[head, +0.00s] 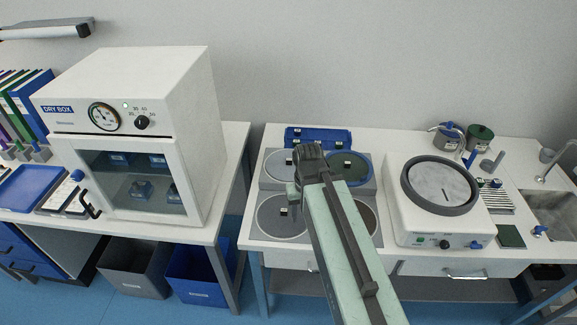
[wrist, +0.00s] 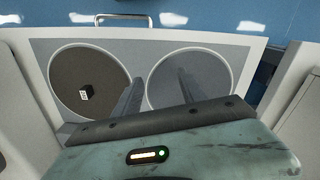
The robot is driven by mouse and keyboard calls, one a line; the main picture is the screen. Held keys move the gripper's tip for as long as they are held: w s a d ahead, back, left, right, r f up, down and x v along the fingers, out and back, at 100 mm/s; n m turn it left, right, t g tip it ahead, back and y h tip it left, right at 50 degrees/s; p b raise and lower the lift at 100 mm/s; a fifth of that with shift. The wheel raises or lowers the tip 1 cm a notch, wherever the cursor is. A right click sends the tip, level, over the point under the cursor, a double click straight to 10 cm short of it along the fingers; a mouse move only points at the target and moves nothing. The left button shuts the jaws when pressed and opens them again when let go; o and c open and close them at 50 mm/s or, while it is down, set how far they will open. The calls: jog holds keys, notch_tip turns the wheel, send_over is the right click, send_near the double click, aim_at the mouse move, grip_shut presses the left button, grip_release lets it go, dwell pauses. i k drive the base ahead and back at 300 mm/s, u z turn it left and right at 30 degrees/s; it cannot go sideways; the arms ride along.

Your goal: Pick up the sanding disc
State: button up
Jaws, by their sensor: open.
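Several round discs lie in a grey holder (head: 246,228) on the bench in the head view. The back left disc (head: 276,162) is grey, the back right disc (head: 350,165) is dark green, the front left disc (head: 281,222) is grey, and the front right disc (head: 369,217) is brown and partly hidden by my arm. I cannot tell which is the sanding disc. My gripper (head: 296,195) is open and empty above the holder.
A white polishing machine (head: 440,225) stands right of the holder, with a sink (head: 552,212) beyond. A blue tray (head: 310,135) lies behind the holder. A white dry box (head: 150,120) stands on the left bench, across a gap.

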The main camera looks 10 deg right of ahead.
aim_at(279, 165)
jog(key=u, duration=2)
jog(key=k, duration=0.7)
jog(key=z, duration=0.25)
jog(key=i, duration=1.5)
